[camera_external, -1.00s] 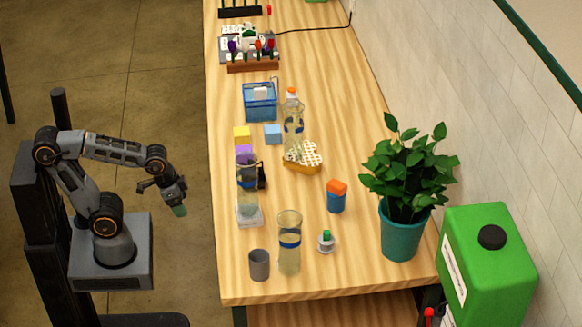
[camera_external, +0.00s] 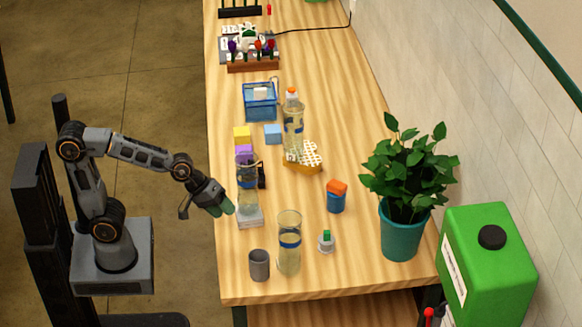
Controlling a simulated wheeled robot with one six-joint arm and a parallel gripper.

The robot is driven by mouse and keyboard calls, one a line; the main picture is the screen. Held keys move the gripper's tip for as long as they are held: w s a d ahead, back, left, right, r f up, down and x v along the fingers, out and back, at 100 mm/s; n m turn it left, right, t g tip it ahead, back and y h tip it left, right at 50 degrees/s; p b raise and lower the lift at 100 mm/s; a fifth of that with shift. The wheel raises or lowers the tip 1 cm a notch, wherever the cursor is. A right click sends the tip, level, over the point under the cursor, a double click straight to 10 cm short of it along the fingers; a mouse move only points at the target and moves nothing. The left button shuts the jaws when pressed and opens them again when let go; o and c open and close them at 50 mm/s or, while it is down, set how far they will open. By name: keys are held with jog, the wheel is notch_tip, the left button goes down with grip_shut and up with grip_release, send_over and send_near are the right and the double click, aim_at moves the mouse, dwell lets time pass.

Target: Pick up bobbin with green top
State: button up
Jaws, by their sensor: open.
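The bobbin with green top (camera_external: 326,242) is a small grey-white piece with a green block on it. It stands upright on the wooden table, right of a clear glass vase with a blue band (camera_external: 289,250). My gripper (camera_external: 208,207) is at the table's left edge, left of and apart from the bobbin. It is open, and nothing shows between its fingers.
A grey cup (camera_external: 259,265) stands left of the vase. A tall glass (camera_external: 247,190) on a white base stands close to my gripper. A blue block with an orange top (camera_external: 336,197) and a potted plant (camera_external: 400,230) stand to the right. The front right table is clear.

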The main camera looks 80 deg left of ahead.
jog(key=w+d+n+t+b, duration=0.2)
jog(key=w+d+n+t, duration=0.25)
jog(key=w+n, duration=0.8)
jog(key=n+t+y+b, duration=0.2)
jog(key=n, duration=1)
send_near(325, 232)
jog(key=shift+n+g, duration=0.25)
jog(key=p+x, duration=0.1)
jog(key=x, duration=0.6)
jog(key=shift+w, duration=0.2)
jog(key=shift+p+x, duration=1.3)
jog(key=shift+x, duration=1.3)
jog(key=shift+r, duration=0.2)
grip_shut()
